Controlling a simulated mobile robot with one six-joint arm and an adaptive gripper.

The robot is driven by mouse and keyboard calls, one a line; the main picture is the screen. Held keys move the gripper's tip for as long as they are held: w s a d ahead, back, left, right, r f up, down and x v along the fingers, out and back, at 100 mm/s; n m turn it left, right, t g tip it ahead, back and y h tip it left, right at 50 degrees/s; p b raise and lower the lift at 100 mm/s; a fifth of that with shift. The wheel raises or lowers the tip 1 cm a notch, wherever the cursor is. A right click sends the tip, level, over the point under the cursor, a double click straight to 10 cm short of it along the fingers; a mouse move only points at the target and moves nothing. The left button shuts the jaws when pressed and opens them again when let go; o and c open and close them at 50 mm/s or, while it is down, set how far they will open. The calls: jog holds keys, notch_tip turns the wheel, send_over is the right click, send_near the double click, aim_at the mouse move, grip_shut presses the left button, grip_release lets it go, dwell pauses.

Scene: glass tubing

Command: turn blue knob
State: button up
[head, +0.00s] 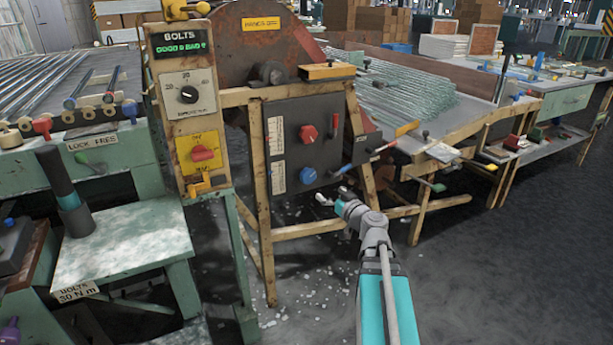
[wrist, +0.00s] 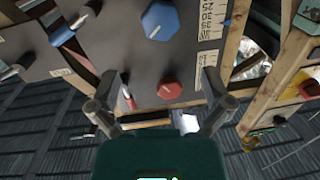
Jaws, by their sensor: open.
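The blue knob (head: 307,175) is on the lower part of a dark grey panel (head: 285,110), below a red knob (head: 308,132). In the wrist view the panel appears upside down, with the blue hexagonal knob (wrist: 160,20) near the top and the red knob (wrist: 169,88) lower, between the fingers in the picture. My gripper (head: 334,203) is open and empty, below and to the right of the blue knob in the head view. In the wrist view my gripper's fingers (wrist: 160,78) are spread wide. The blue knob lies beyond them and is not touched.
A small red lever (head: 335,125) is beside the red knob. A wooden frame (head: 262,190) surrounds the panel. A yellow-plated red knob (head: 202,153) is on the post at left.

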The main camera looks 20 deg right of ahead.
aim_at(310, 177)
jog(key=w, duration=0.4)
jog(key=w+a, duration=0.1)
jog(key=w, duration=0.7)
jog(key=shift+w+a, duration=0.3)
jog(key=c, duration=1)
jog(key=shift+m, duration=0.3)
